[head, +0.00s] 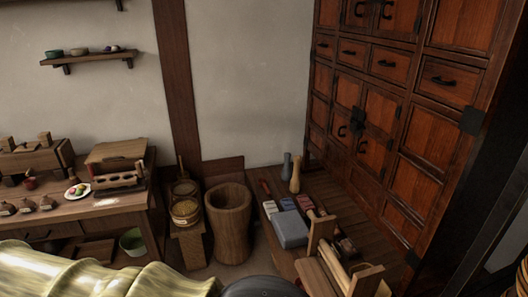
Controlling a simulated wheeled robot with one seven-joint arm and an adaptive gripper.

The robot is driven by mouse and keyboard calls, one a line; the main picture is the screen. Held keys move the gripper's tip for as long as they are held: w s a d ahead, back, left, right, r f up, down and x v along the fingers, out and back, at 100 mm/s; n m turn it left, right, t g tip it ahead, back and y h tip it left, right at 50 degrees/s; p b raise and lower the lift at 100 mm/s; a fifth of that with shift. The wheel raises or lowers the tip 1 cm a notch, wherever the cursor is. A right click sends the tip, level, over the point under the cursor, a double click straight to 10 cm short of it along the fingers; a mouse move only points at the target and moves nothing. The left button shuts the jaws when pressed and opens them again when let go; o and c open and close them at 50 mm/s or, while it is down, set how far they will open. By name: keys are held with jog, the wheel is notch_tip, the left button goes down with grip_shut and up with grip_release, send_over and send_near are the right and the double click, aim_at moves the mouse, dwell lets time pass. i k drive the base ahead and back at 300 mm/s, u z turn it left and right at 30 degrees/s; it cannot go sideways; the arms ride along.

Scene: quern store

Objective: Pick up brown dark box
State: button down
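No single thing stands out clearly as the brown dark box. A brown wooden box-like piece (38,158) stands on the left table, with small blocks on its top. A second brown wooden box (117,151) with a flat top stands at the right end of the same table, behind a small wooden rack (118,180). My gripper is not in view, so its state and any contact with a box do not show.
The left table (110,205) also bears small jars and a plate (77,191). A tall wooden mortar (229,225) stands on the floor. A low platform (345,205) with a grey block (290,229) lies before the cabinet (385,100). A glossy yellow-green shape fills the bottom left.

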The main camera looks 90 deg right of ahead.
aim_at(348, 249)
jog(key=z, duration=3.5)
jog(key=i, duration=0.45)
jog(key=z, duration=0.05)
jog(key=k, duration=0.55)
jog(key=u, duration=0.55)
jog(key=k, duration=0.6)
jog(key=u, duration=0.75)
jog(key=i, duration=1.4)
jog(key=z, duration=0.75)
